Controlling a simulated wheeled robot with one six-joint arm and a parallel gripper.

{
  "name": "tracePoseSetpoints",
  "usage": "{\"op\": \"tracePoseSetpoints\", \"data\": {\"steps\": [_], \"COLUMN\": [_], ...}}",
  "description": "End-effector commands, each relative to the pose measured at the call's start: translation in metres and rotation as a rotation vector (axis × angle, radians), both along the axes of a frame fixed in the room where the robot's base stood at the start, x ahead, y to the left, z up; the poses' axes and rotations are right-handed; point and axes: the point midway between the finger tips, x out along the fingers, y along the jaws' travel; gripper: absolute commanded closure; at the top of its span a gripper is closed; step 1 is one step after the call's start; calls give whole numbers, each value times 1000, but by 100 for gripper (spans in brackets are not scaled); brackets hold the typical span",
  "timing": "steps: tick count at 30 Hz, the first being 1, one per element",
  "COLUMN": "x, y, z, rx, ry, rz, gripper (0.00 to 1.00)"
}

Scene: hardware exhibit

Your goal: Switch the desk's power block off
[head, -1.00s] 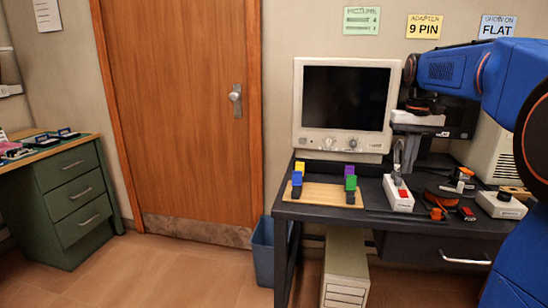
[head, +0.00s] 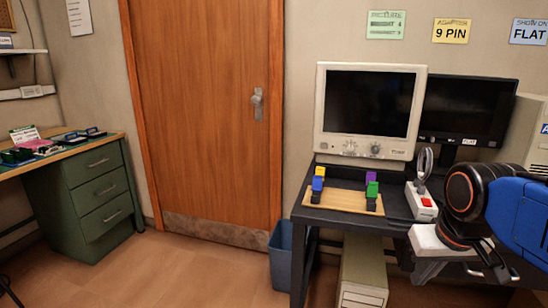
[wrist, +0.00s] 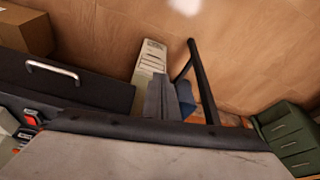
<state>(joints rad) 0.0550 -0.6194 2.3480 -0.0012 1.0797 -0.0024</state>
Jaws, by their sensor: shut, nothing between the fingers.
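The power block (head: 424,204), a white strip with a red switch, lies on the dark desk (head: 335,222) just right of the wooden board. A grey ring-shaped part stands at its far end. I cannot tell the switch's position. My gripper (head: 428,270) is in front of the desk's right part, to the right of and nearer than the block, apart from it. Its pale body and my blue arm hide the desk's right side. In the wrist view its grey fingers (wrist: 168,97) are together and empty, over the desk's front edge and floor.
A wooden board (head: 345,200) with coloured blocks lies left of the power block. A beige monitor (head: 366,150) and a dark monitor (head: 466,108) stand behind. A blue bin (head: 282,255) and a beige case (head: 362,275) stand below. Floor is free before the green cabinet (head: 85,195).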

Motion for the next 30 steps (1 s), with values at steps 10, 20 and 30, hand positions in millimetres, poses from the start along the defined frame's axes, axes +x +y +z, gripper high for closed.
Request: {"op": "tracePoseSetpoints", "data": {"steps": [10,20,30], "x": [-51,-55,-53], "y": [15,16,16], "z": [-56,-61,-59], "rx": [-2,-1,-4], "ry": [-75,-81,-80], "rz": [52,56,63], "gripper": [100,100,100]}}
